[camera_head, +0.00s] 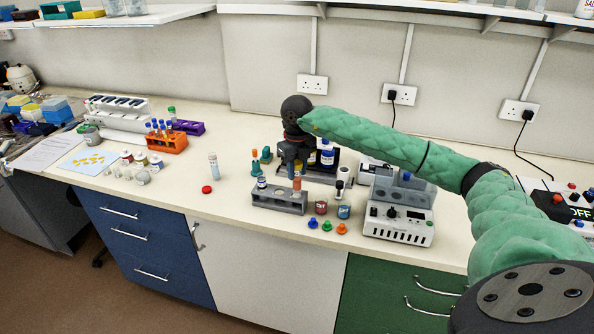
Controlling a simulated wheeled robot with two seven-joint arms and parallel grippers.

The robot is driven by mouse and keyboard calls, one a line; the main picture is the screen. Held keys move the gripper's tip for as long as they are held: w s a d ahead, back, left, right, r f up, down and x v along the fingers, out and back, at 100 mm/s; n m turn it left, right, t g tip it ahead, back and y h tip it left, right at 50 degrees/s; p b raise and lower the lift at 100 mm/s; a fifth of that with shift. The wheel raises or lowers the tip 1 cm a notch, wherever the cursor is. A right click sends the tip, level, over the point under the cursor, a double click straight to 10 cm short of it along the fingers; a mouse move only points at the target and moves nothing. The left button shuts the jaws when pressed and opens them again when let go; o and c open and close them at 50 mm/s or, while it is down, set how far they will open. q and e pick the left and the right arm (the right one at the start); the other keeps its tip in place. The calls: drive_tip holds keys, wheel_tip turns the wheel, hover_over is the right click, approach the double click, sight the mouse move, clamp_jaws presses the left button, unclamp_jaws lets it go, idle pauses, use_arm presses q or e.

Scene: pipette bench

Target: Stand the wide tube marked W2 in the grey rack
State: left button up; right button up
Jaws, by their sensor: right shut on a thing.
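The grey rack (264,199) stands on the bench near the middle front. My right gripper (292,168) points down over its right part and is shut on what looks like a tube. The fingers are small and dark here. An orange-coloured tube (297,183) shows upright just below the fingers, at the rack's right part; I cannot tell whether it is seated. A dark tube with a pale top (262,183) stands in the rack's left part. A pale tube (213,166) stands upright alone to the left. No W2 mark is readable. My left gripper is not in view.
A red cap (207,189) lies near the lone tube. Small jars (344,211) and coloured caps (327,226) lie right of the rack. A white device (399,222) stands farther right. An orange rack (166,144) holds tubes at left. The bench left of the grey rack is mostly clear.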

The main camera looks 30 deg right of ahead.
sight(297, 186)
idle(0.6)
drive_tip(key=shift+b, duration=0.3)
drive_tip(key=shift+f+b, duration=1.15)
drive_tip(key=shift+f, duration=0.35)
idle(0.8)
drive_tip(key=shift+f+b, duration=0.3)
drive_tip(key=shift+f, duration=0.05)
drive_tip(key=shift+f, duration=0.35)
drive_tip(key=shift+f+b, duration=1.05)
drive_tip(key=o, duration=1)
